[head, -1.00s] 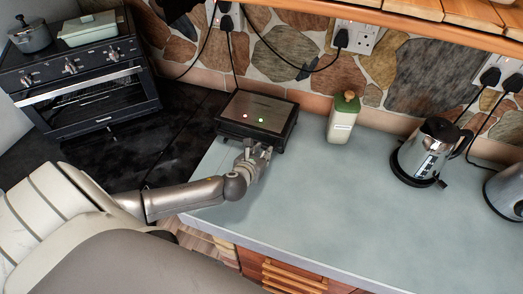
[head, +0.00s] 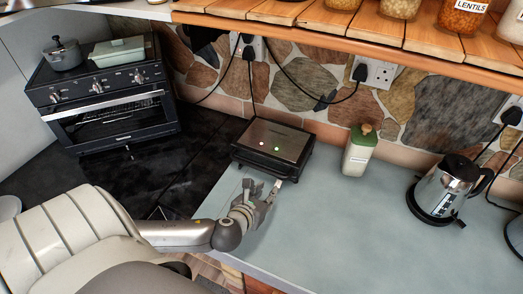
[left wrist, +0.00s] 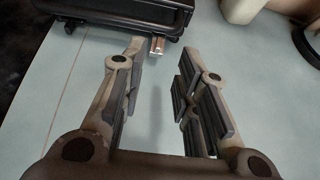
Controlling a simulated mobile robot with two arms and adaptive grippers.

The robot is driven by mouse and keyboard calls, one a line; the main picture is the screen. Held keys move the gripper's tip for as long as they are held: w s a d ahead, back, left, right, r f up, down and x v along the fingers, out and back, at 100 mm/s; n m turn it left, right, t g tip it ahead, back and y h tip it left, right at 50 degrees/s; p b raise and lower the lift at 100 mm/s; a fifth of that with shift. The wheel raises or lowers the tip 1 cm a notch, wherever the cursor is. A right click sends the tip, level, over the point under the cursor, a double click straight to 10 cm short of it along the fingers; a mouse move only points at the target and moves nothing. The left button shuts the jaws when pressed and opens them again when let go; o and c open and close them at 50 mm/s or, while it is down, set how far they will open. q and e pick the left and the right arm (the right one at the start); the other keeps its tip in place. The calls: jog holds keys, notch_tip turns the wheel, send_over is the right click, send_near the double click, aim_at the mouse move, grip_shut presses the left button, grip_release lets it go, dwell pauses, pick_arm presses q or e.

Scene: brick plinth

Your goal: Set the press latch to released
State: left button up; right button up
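My left gripper (head: 265,193) is in front of the press. In the left wrist view (left wrist: 158,88) its fingers are spread, with nothing between them, and the tab lies just beyond the fingertips. My right gripper is not in view.
A green-lidded canister (head: 358,151) stands right of the press, with a metal kettle (head: 445,188) farther right. A toaster oven (head: 110,103) is on the left. A wooden shelf (head: 300,14) with jars overhangs the back. The counter's middle is clear.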

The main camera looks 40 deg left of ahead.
pick_arm(q)
jog(key=shift+v, duration=1.2)
